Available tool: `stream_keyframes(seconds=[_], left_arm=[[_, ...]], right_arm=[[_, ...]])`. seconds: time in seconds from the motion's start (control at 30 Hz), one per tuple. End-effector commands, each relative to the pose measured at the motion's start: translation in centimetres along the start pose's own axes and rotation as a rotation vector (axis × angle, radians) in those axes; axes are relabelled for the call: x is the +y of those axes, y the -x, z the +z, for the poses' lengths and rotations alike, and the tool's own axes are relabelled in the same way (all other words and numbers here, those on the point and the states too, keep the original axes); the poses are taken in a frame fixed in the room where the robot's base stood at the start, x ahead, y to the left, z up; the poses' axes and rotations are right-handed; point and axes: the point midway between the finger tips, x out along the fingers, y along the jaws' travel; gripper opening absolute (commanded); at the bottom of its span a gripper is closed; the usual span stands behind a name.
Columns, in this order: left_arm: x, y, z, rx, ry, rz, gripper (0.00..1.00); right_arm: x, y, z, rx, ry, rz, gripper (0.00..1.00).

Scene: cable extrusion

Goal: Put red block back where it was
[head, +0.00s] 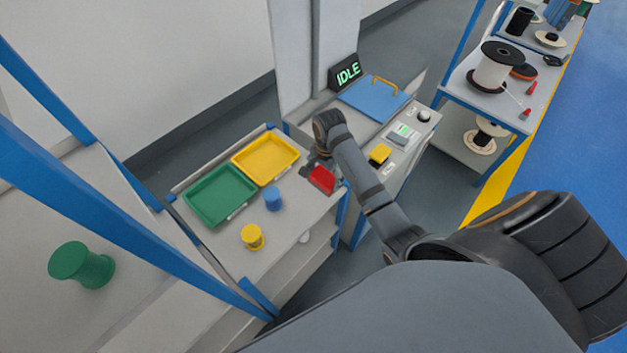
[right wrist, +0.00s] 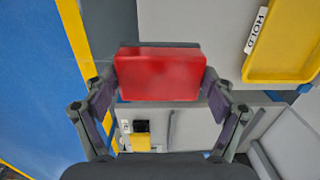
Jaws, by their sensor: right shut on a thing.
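The red block (head: 321,179) is at the right end of the grey table, close to the machine with the IDLE display. My right gripper (head: 318,168) is shut on it. In the right wrist view the red block (right wrist: 158,74) sits between the two fingers (right wrist: 160,92), with a dark part showing behind its upper edge. I cannot tell whether the block touches the table top or hangs just above it. My left gripper does not show.
A green tray (head: 219,196) and a yellow tray (head: 265,159) lie on the table (head: 225,250). A blue spool (head: 272,199) and a yellow spool (head: 252,237) stand in front. The machine has a blue lid (head: 373,98) and a yellow button box (head: 380,153). A spool shelf (head: 460,92) is at right.

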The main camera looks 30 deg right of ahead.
Motion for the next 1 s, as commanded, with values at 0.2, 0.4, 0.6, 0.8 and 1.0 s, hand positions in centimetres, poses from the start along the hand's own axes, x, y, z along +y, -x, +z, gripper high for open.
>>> stream_keyframes(seconds=[0.2,0.4,0.6,0.8,1.0], left_arm=[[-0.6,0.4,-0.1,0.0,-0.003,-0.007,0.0],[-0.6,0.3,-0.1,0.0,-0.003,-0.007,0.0],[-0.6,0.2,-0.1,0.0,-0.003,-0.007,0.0],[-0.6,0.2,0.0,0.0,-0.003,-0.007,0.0],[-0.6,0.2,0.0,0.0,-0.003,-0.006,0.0]], right_arm=[[-3.7,-4.2,-0.7,-0.001,0.002,0.0,0.55],[-4.8,-5.8,-1.0,0.001,0.001,-0.001,0.55],[-5.1,-7.0,-1.0,0.0,0.001,0.003,0.55],[-5.1,-9.3,-1.0,0.002,0.001,-0.001,0.55],[-5.1,-9.3,-1.0,0.001,0.001,-0.001,0.55]])
